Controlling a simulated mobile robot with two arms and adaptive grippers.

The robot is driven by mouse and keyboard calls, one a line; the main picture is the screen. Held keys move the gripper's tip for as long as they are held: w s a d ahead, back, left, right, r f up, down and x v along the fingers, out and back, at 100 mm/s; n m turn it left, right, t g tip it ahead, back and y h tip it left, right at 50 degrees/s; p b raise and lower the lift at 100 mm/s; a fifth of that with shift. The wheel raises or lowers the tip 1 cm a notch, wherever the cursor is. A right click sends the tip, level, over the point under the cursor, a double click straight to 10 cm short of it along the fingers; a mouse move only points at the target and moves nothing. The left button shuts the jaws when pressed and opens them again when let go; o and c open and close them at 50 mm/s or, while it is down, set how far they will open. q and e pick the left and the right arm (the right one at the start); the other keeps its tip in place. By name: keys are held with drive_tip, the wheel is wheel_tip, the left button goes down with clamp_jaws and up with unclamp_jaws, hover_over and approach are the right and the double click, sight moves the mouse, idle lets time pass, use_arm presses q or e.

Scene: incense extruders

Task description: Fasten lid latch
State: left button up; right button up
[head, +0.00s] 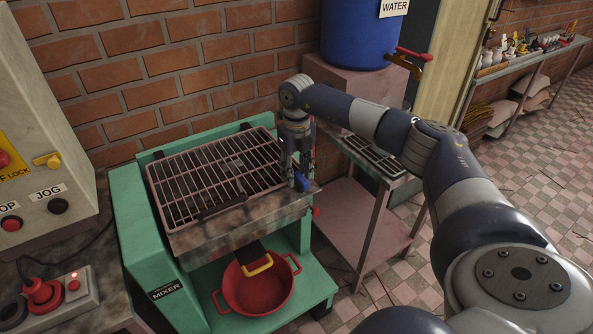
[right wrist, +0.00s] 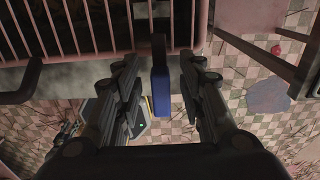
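The lid is a pinkish metal grate (head: 205,180) lying flat and closed over the top of the green mixer (head: 130,222). The latch has a blue handle (head: 302,183) at the lid's front right corner. In the right wrist view the blue handle (right wrist: 161,90) hangs from a dark stem beside the lid bars (right wrist: 90,28). My right gripper (head: 297,165) points down over that corner. In its wrist view the fingers (right wrist: 160,62) are apart, one on each side of the handle, with gaps on both sides. The latch's catch is not clear. My left gripper is not in view.
A red pot (head: 258,291) stands on the mixer's lower shelf. A control cabinet (head: 40,130) and a red-button box (head: 52,300) are at left. A pink metal stand (head: 350,220) is close at right, below a blue water barrel (head: 362,35). Checkered floor is open at right.

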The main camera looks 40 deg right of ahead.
sight(297, 172)
wheel_tip(297, 172, up, 12)
idle(0.4)
idle(0.4)
